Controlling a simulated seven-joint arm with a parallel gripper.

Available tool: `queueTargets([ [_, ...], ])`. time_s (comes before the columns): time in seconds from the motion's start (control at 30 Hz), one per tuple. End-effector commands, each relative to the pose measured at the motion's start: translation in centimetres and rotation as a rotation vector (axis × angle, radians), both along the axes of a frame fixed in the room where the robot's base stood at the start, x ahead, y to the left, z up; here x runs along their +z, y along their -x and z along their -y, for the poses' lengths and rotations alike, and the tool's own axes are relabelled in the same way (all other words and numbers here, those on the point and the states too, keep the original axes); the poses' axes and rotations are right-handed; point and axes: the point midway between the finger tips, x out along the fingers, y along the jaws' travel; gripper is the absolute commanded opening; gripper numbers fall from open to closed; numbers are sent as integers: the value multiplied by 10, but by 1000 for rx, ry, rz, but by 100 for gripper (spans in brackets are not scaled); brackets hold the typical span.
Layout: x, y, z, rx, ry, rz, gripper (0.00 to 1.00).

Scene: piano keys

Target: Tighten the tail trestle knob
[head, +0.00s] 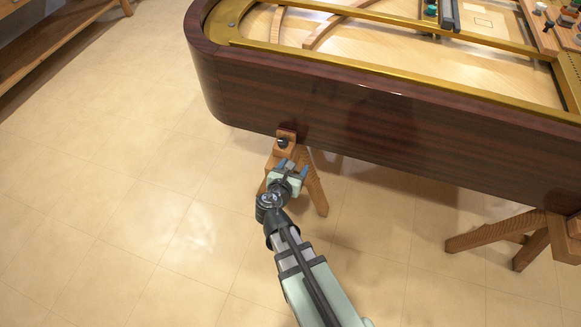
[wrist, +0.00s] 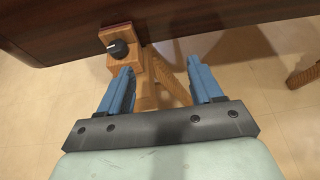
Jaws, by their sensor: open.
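The tail trestle knob (wrist: 118,47) is a round black knob with a pale mark, on the front face of the trestle's wooden top block (wrist: 134,68) under the piano case. In the head view the knob (head: 283,143) shows small and dark just beyond my gripper. My gripper (head: 289,166) has blue fingers and is open and empty. In the wrist view the knob lies ahead of the gripper (wrist: 160,80), toward the left finger, apart from both fingers. The trestle's splayed wooden legs (head: 316,190) are partly hidden behind my gripper.
The dark glossy piano case (head: 330,105) overhangs the trestle and stands close ahead of my gripper. A second wooden trestle (head: 495,232) stands at the right. A wooden bench (head: 55,40) is at the upper left. The tiled floor (head: 120,220) on the left is clear.

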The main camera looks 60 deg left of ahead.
Motion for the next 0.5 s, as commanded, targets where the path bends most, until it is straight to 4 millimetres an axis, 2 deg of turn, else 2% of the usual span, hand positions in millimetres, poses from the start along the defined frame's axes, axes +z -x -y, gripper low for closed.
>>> queueTargets([
  [0.17, 0, 0, 0, 0, 0, 0, 63],
  [0.27, 0, 7, -2, 11, 0, 0, 63],
  [0.37, 3, 25, -8, 38, -4, 0, 63],
  [0.5, 8, 61, -31, 91, -19, 0, 63],
])
